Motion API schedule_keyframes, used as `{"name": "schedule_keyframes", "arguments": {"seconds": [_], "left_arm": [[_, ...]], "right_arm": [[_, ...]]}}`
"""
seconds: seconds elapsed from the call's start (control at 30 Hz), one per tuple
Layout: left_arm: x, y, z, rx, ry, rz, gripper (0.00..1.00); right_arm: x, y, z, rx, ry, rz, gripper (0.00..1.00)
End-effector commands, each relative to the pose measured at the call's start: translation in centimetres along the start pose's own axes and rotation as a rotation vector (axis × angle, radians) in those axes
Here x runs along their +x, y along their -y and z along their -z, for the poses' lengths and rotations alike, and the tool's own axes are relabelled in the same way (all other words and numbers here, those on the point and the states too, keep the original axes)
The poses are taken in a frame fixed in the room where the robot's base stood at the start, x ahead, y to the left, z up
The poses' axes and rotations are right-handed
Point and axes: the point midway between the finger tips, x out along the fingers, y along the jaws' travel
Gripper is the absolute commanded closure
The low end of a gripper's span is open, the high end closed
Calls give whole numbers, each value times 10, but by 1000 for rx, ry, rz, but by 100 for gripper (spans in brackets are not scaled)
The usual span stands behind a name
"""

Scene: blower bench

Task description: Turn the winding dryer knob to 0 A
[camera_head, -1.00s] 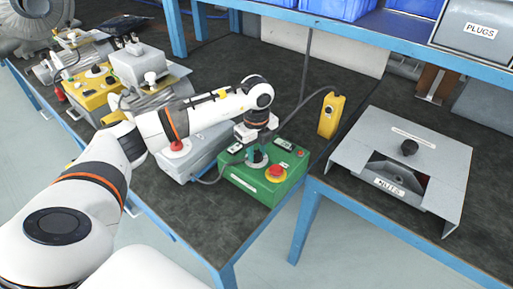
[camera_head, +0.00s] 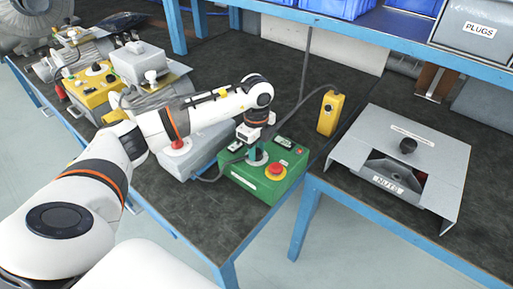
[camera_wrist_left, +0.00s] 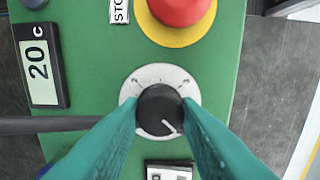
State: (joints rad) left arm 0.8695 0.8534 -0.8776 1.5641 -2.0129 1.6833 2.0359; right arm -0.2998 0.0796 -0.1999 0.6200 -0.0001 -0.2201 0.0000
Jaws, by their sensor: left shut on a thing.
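The winding dryer is a green box (camera_head: 240,184) on the bench in the middle of the head view. Its black knob (camera_wrist_left: 160,108) sits on a round white dial (camera_wrist_left: 130,92) in the left wrist view. The knob's white pointer line points to the lower right of that picture. My left gripper (camera_head: 257,158) is above the box, with its teal fingers (camera_wrist_left: 162,115) shut on the knob's two sides. A display (camera_wrist_left: 40,66) reads 20 C; a second display (camera_wrist_left: 168,171) is partly cut off. My right gripper is not in view.
A red mushroom button on a yellow ring (camera_wrist_left: 180,12) is close to the knob. A cable runs from the box to a yellow pendant (camera_head: 330,113). A yellow box (camera_head: 90,90) is at left.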

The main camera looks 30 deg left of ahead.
Motion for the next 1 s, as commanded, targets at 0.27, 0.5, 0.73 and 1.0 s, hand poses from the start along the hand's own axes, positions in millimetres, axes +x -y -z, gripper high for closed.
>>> {"name": "schedule_keyframes", "arguments": {"seconds": [0.27, 0.5, 0.73, 1.0], "left_arm": [[-2, -1, 1, -2, 0, -4, 49], [-4, -1, 0, 0, 0, -4, 49], [-40, -2, 0, -1, 1, -9, 49], [-96, -1, 0, -1, 0, -8, 49]], "right_arm": [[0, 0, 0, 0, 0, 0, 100], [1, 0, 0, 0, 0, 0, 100], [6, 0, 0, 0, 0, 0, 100], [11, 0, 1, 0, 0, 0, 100]]}}
